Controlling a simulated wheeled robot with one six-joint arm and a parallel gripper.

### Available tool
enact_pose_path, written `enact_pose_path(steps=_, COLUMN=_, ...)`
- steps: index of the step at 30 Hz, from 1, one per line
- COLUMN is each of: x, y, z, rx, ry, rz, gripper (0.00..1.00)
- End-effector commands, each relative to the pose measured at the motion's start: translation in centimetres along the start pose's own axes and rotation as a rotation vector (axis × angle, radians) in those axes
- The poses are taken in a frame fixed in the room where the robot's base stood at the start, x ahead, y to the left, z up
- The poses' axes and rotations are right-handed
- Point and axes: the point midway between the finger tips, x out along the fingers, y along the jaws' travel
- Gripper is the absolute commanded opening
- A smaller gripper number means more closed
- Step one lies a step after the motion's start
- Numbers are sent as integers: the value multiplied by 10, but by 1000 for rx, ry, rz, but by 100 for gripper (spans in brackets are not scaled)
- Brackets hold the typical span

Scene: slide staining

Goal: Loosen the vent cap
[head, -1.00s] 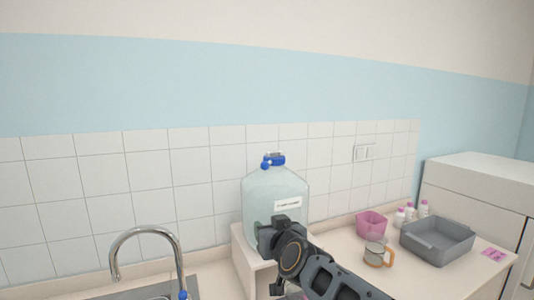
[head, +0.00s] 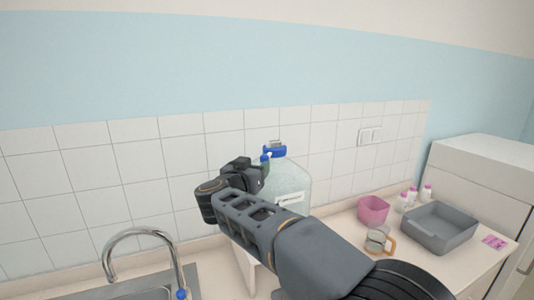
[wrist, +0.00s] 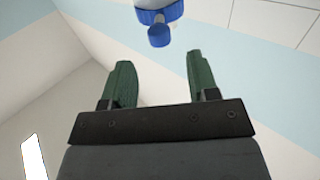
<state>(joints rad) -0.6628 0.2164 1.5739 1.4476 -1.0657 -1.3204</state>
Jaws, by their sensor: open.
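The large clear carboy (head: 292,183) stands on a raised stand, partly hidden behind my arm. Its blue main cap (head: 275,151) is on top, with a small blue vent cap (head: 265,158) at its left side. In the wrist view the main cap (wrist: 165,10) is at the top edge, and the vent cap (wrist: 159,36) sticks out toward my gripper. My gripper (wrist: 162,72) is open and empty, its two green fingers apart. The vent cap lies beyond the fingertips, roughly centred between them. In the head view my gripper (head: 262,171) is just below the vent cap.
A sink with a curved tap (head: 145,240) is at the lower left. On the counter at right are a pink container (head: 373,209), a glass mug (head: 378,240), small white bottles (head: 410,196) and a grey tray (head: 440,228). The tiled wall (head: 130,165) is close behind the carboy.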

Motion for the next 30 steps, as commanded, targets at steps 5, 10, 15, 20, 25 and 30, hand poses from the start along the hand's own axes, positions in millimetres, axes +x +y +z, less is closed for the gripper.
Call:
enact_pose_path(steps=5, x=37, y=2, z=-2, rx=-1, ry=-1, rz=4, gripper=54)
enact_pose_path(steps=10, x=63, y=1, z=-2, rx=0, ry=0, rz=2, gripper=54)
enact_pose_path(steps=15, x=80, y=1, z=-1, rx=1, ry=0, rz=1, gripper=54)
enact_pose_path(steps=20, x=87, y=1, z=-1, rx=1, ry=1, rz=1, gripper=54)
enact_pose_path(steps=25, x=89, y=1, z=0, rx=1, ry=1, rz=0, gripper=54)
enact_pose_path(steps=30, x=88, y=1, z=0, rx=1, ry=1, rz=0, gripper=52)
